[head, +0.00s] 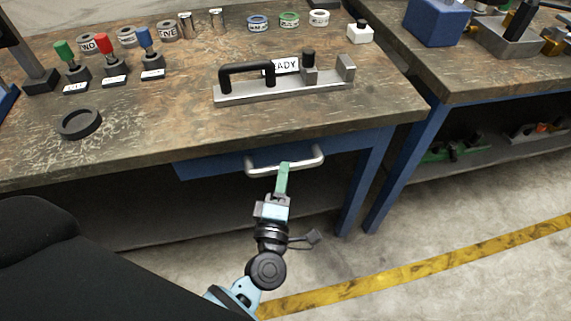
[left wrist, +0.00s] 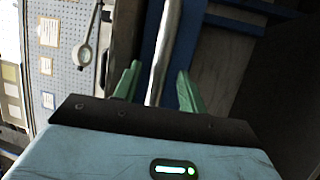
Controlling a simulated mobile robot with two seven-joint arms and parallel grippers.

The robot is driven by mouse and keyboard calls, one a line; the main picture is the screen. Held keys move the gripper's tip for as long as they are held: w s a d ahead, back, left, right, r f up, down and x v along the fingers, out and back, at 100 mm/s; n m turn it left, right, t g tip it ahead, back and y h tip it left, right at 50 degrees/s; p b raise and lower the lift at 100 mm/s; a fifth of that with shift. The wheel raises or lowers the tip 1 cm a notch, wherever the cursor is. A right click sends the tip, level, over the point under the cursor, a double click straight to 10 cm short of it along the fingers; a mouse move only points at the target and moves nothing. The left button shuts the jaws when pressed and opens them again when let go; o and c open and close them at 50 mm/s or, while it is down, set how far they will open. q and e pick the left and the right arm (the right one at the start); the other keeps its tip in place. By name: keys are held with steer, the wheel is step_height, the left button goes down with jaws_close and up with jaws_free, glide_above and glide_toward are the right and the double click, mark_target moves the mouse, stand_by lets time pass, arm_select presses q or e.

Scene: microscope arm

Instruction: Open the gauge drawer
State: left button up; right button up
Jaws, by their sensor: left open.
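The gauge drawer (head: 215,164) is a blue front under the worn bench top, and it looks shut or nearly so. Its pale metal bar handle (head: 309,159) runs across the front. My left gripper (head: 285,168) is at the middle of this handle, with its green fingers pointing at it. In the left wrist view the handle (left wrist: 165,50) passes between the two open green fingers (left wrist: 158,88). I cannot tell whether either finger touches the bar. My right gripper is not in view.
The bench top (head: 200,120) carries a grey slide fixture with a black handle (head: 246,72), colored levers (head: 108,70), a black ring (head: 80,123) and several labelled rings. A second bench (head: 480,75) stands at right. Floor with a yellow stripe (head: 400,275) is open in front.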

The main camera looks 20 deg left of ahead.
arm_select(q)
steer(key=shift+x, duration=1.7)
jaws_close()
